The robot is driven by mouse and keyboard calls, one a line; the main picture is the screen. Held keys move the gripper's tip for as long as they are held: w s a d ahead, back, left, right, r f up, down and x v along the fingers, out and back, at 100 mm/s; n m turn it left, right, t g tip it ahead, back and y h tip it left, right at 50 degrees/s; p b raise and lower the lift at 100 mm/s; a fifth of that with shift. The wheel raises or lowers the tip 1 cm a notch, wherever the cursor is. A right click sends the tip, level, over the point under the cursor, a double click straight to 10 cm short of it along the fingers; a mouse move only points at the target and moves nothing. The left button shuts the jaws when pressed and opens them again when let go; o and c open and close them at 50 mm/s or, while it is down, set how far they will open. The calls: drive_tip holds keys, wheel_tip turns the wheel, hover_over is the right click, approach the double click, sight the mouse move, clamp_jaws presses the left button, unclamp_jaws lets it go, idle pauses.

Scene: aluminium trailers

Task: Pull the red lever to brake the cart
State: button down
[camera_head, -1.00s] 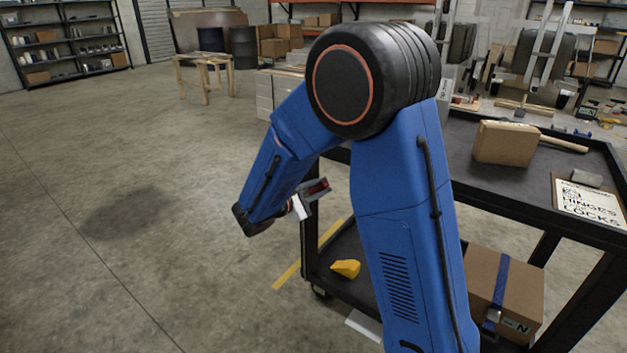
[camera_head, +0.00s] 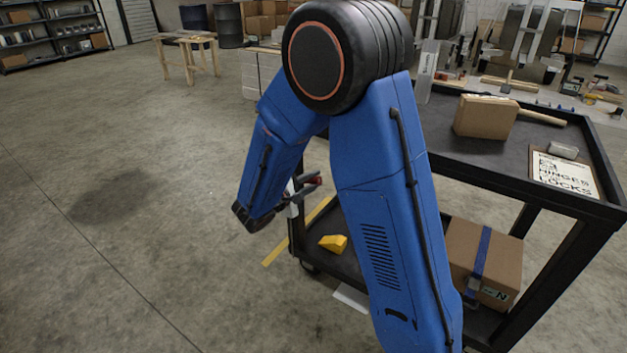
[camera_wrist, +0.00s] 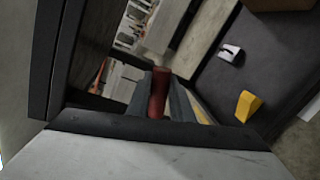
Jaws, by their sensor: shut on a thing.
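The black cart (camera_head: 480,165) stands at the right, with a flat top and a lower shelf. The red lever (camera_head: 317,181) shows as a small red piece by the cart's left corner post. In the wrist view the red lever (camera_wrist: 158,94) is a dull red bar near the middle. My gripper (camera_head: 307,184) is at the lever, at the left end of the cart, and is shut on it. Its dark finger shows beside the red bar in the wrist view. My blue arm hides part of the cart, and the lever's base is hidden.
A cardboard box (camera_head: 485,117) and a clipboard (camera_head: 563,177) lie on the cart top. A yellow block (camera_head: 333,243) and a strapped box (camera_head: 484,265) are on the lower shelf. The floor (camera_head: 120,250) to the left is clear. A wooden stand (camera_head: 187,57) is farther back.

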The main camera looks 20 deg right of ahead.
drive_tip(key=shift+f, duration=0.2)
drive_tip(key=c, duration=1.6)
unclamp_jaws()
drive_tip(key=shift+o, duration=0.2)
drive_tip(key=shift+a, duration=0.1)
drive_tip(key=shift+s+a+r, duration=0.2)
drive_tip(key=shift+s+a, duration=0.15)
drive_tip(key=shift+a, duration=0.2)
drive_tip(key=v, duration=1.6)
drive_tip(key=shift+s+d, duration=0.1)
drive_tip(key=shift+d, duration=0.05)
